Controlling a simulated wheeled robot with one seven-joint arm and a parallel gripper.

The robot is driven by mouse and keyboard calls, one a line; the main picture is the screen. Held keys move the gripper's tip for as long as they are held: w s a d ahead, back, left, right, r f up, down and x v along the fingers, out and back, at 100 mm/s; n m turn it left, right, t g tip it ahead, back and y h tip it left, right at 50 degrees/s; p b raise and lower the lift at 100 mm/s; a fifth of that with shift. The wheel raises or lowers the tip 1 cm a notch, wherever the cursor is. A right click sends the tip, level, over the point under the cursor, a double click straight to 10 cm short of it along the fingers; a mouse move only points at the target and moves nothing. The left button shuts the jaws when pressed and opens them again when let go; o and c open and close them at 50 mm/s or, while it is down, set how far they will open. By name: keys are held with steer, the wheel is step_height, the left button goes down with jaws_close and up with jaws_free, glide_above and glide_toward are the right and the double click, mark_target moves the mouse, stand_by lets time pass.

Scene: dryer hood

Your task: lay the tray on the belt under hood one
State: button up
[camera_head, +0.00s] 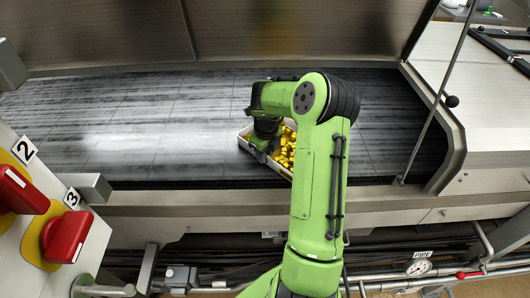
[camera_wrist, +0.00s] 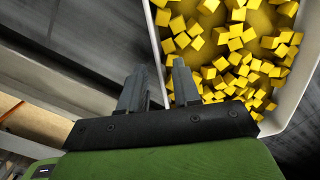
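The tray (camera_head: 243,141) is white and shallow, filled with yellow cubes. It is over the right half of the dark belt (camera_head: 130,125), near its front edge; I cannot tell whether it touches the belt. In the wrist view its pale wall (camera_wrist: 155,40) runs down between the fingers. In the head view my gripper (camera_head: 264,146) is at the tray's left side, and my arm hides the tray's right part. Metal hood panels (camera_head: 290,28) hang behind the belt.
Red levers (camera_head: 68,237) on a white panel, beside labels 2 and 3, stand at the lower left. A metal rim (camera_head: 200,200) runs along the belt's front. The belt's left and middle are clear.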

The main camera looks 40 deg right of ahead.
step_height(320, 180, up, 12)
steer(key=s, duration=0.1)
steer(key=s+a+r+n+h, duration=0.2)
steer(key=a+r+n, duration=0.4)
steer(key=a+n, duration=0.3)
steer(key=s+a+r+n+t+y, duration=0.1)
steer(key=s+a+n+t, duration=0.1)
steer(key=s+a+n, duration=0.6)
steer(key=s+a+r+n+t+y, duration=0.1)
steer(key=s+a+n, duration=0.8)
steer(key=n, duration=0.9)
steer(key=shift+s+r+t+y+p, duration=0.4)
steer(key=shift+s+r+t, duration=0.2)
steer(key=shift+s, duration=0.35)
steer(key=shift+d, duration=0.1)
